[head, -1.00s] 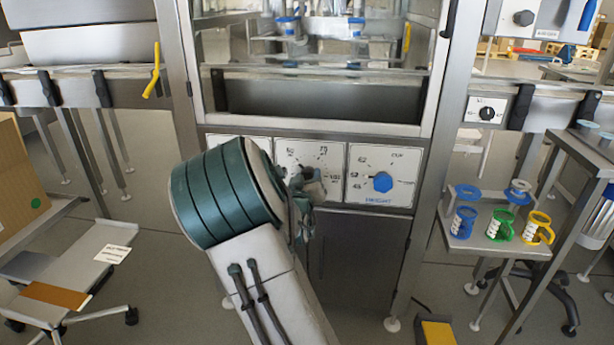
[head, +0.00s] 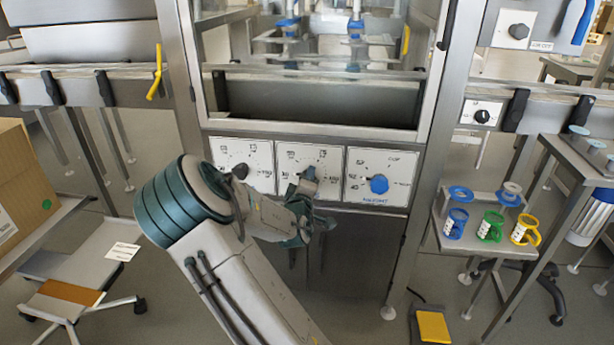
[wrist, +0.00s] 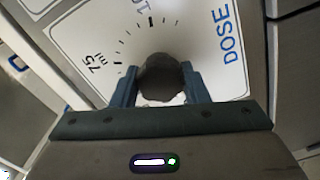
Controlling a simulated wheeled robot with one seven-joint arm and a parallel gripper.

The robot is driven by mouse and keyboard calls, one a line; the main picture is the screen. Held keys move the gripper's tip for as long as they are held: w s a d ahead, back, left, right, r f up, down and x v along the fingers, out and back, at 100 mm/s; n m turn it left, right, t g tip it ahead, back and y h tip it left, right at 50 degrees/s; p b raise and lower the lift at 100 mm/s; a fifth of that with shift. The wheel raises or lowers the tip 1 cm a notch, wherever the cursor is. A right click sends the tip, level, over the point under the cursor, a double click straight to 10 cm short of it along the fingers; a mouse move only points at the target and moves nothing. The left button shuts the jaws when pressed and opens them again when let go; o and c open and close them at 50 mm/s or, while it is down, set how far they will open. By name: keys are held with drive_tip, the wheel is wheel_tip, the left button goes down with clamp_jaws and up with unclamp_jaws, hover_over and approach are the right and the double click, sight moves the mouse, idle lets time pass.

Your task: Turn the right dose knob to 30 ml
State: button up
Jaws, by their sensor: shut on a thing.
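The right dose knob (wrist: 162,76) is dark and round and stands out from a white dial panel with tick marks, the numbers 75 and 100, and the word DOSE. In the wrist view, my gripper (wrist: 160,88) is shut on this knob, one finger on each side.
The left dial panel (head: 225,158) has a black knob (head: 240,171). The height panel (head: 400,168) on the right has a blue knob (head: 379,184). A glazed guard frame is above.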

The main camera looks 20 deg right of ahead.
drive_tip(key=shift+n, duration=0.6)
drive_tip(key=o, duration=1)
drive_tip(key=p+v, duration=0.3)
drive_tip(key=v, duration=1.1)
drive_tip(key=shift+w, duration=0.1)
